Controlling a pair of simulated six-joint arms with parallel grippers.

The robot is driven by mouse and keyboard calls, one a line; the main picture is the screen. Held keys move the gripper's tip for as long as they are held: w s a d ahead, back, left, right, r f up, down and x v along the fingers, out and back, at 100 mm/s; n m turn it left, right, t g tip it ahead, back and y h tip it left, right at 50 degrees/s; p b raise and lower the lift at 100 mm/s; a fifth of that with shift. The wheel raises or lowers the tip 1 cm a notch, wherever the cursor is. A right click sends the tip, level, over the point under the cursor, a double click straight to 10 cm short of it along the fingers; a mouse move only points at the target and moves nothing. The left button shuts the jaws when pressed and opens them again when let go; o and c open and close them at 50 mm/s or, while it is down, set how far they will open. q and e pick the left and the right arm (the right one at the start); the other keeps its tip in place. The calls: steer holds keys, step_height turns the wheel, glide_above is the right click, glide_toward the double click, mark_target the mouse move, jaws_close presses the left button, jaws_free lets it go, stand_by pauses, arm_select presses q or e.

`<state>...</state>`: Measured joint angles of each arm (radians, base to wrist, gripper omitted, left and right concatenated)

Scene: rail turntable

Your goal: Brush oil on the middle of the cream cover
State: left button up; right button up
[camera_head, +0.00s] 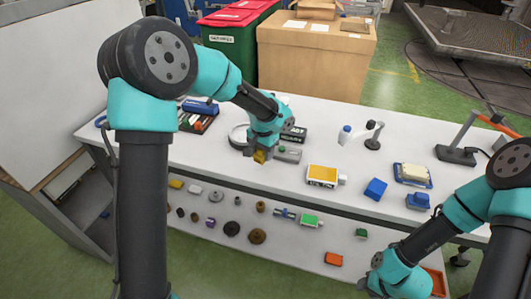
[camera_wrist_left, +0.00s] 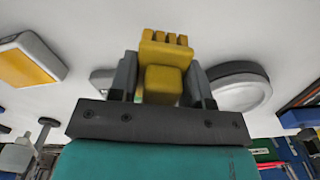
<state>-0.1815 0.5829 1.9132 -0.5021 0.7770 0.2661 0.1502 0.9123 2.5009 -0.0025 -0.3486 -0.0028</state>
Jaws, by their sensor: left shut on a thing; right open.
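My left gripper (camera_head: 259,152) is shut on a yellow piece (camera_head: 260,157), low over the white table between a pale ring and a grey block. In the left wrist view this piece (camera_wrist_left: 165,68) is between the two fingers, and its far end is notched like a brush. A cream block (camera_head: 413,171) lies on a blue tray (camera_head: 402,181) at the right; I cannot tell whether it is the cream cover. A white box with a yellow-orange top (camera_head: 322,175) is right of the left gripper.
The pale ring (camera_head: 238,136) and the grey block (camera_head: 288,154) are close beside my left gripper. Blue blocks (camera_head: 376,188) and a dark stand (camera_head: 456,154) are to the right. Several small parts lie along the lower front ledge.

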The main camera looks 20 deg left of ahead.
mark_target(261, 157)
arm_select(q)
steer(key=shift+r, duration=0.1)
step_height(261, 157, up, 16)
steer(key=s+n, duration=0.2)
steer(key=n, duration=0.1)
steer(key=shift+s+f, duration=0.2)
steer(key=shift+s, duration=0.1)
steer(key=shift+d, duration=0.1)
